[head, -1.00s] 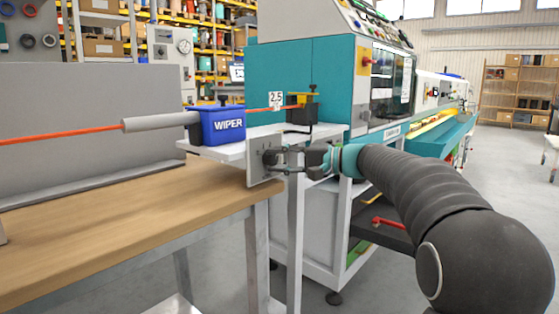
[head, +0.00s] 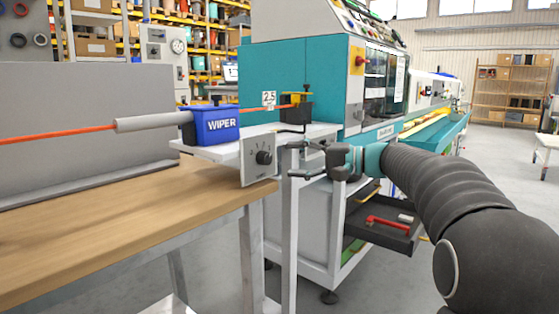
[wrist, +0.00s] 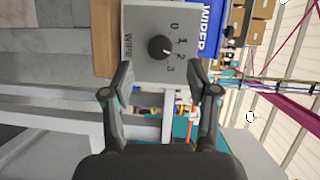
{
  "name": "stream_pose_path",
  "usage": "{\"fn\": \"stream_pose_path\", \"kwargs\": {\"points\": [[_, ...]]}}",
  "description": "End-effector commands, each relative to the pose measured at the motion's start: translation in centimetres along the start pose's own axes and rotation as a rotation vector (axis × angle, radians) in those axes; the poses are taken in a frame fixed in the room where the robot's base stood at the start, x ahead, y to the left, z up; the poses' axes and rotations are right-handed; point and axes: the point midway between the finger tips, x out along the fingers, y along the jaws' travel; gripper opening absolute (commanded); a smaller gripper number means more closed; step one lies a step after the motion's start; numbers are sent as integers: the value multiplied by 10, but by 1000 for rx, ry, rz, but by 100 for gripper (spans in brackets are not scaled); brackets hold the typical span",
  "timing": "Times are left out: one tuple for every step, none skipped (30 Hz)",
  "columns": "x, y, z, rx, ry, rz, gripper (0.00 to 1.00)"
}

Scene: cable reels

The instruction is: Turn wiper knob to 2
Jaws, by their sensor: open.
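The wiper knob (head: 264,158) is a small dark round knob on a light grey plate (head: 250,172) at the front of the white shelf. In the wrist view the knob (wrist: 160,46) sits beside a scale marked 0 to 3. Its small pale mark appears to point towards the 2. The blue WIPER box (head: 216,125) stands on the shelf above. My gripper (head: 292,160) is open and empty, to the right of the knob and apart from it. In the wrist view the fingertips (wrist: 161,76) are spread, with the knob ahead, beyond them.
An orange cable (head: 60,136) runs through a grey tube into the box. A wooden bench (head: 130,225) lies left of the plate. A teal machine (head: 290,75) and a dark open tray (head: 380,232) with a red tool are behind and beside my arm.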

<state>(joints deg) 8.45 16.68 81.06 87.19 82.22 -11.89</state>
Motion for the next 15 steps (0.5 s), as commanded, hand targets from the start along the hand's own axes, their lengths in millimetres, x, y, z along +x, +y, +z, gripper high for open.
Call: {"fn": "stream_pose_path", "kwargs": {"points": [[-11, 0, -1, 0, 4, 1, 59], [-17, 0, -1, 0, 3, 1, 59], [-24, 0, -1, 0, 3, 1, 59], [-29, 0, 0, 0, 3, 1, 59], [-33, 0, 0, 0, 2, 1, 59], [-39, 1, 0, 0, 2, 1, 59], [-42, 1, 0, 0, 2, 1, 59], [-46, 1, 0, 0, 1, 1, 59], [-49, 1, 0, 0, 0, 1, 59], [-52, 1, 0, 0, 0, 1, 59], [-53, 1, 0, 0, 0, 1, 59], [-56, 0, 0, 0, 0, 1, 59], [-57, 1, 0, 0, 0, 1, 59], [-58, 0, 0, 0, -1, 1, 59], [-58, 0, 1, 0, -1, 1, 59]]}}
